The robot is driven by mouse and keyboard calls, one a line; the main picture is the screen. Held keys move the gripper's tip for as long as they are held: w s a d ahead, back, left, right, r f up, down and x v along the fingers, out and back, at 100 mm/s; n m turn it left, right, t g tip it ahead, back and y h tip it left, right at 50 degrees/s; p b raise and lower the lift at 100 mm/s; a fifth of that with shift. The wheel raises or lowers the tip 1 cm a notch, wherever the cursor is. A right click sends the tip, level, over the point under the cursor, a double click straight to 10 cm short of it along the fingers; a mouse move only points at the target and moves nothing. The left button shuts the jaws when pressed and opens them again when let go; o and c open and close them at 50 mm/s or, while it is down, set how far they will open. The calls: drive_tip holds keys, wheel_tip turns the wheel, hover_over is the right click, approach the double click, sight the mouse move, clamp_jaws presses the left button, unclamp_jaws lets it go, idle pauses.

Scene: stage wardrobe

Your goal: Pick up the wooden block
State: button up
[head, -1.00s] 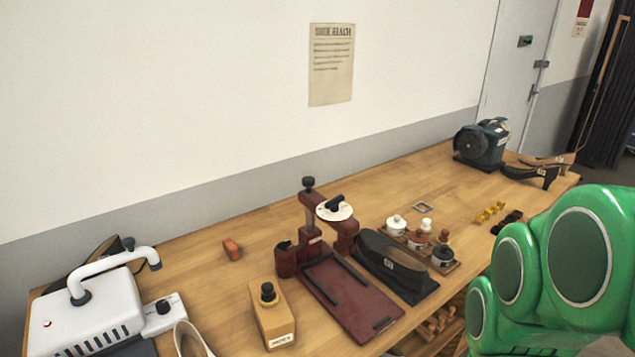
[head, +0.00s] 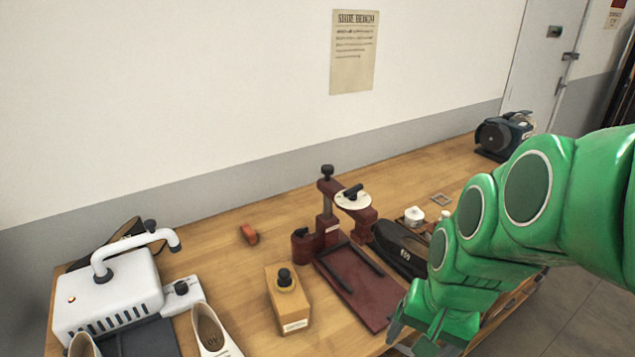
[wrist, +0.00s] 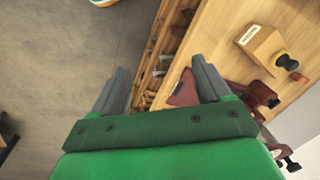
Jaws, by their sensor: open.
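The wooden block (head: 288,302) is a light-wood box with a black knob on top and a small white label on its front face. It stands on the workbench (head: 215,264) near the front edge, left of the dark red press. It also shows in the wrist view (wrist: 262,46) at the upper right. My gripper (head: 396,345) is at the bottom of the head view, right of the block and apart from it. In the wrist view my gripper (wrist: 160,80) is open and empty, its two grey fingers wide apart beyond the bench's front edge.
The dark red press (head: 362,287) stands right of the block. A white machine (head: 108,295) and pale shoes (head: 213,334) are on the left. A small orange piece (head: 249,234) lies behind the block. A black shoe (head: 398,247) is right of the press, partly hidden by my arm.

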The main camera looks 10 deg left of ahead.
drive_tip(key=w+a+f+m+t+y, duration=0.1)
drive_tip(key=w+a+m+t+y, duration=0.3)
drive_tip(key=w+a, duration=0.85)
drive_tip(key=w+a+f+m+t, duration=0.1)
drive_tip(key=w+a+f+m, duration=0.1)
drive_tip(key=w+a+m, duration=0.8)
drive_tip(key=w+a+f+m+t, duration=0.1)
drive_tip(key=w+a+f+m, duration=0.15)
drive_tip(key=a, duration=0.45)
drive_tip(key=w+a+f+m+t, duration=0.1)
drive_tip(key=w+a+t, duration=0.1)
drive_tip(key=w+a, duration=0.35)
drive_tip(key=m+t+h, duration=0.2)
drive_tip(key=m+t, duration=0.1)
drive_tip(key=m, duration=0.6)
approach(248, 232)
drive_tip(key=shift+n+x, duration=0.25)
drive_tip(key=shift+x, duration=0.6)
drive_tip(key=shift+w+a+f+t, duration=0.1)
drive_tip(key=shift+a+t, duration=0.15)
drive_tip(key=shift+t, duration=0.05)
drive_tip(key=shift+w+a+f, duration=0.15)
drive_tip(key=shift+w+f, duration=0.15)
drive_tip(key=shift+w, duration=0.35)
drive_tip(key=shift+x, duration=3.15)
drive_tip(key=shift+f, duration=0.2)
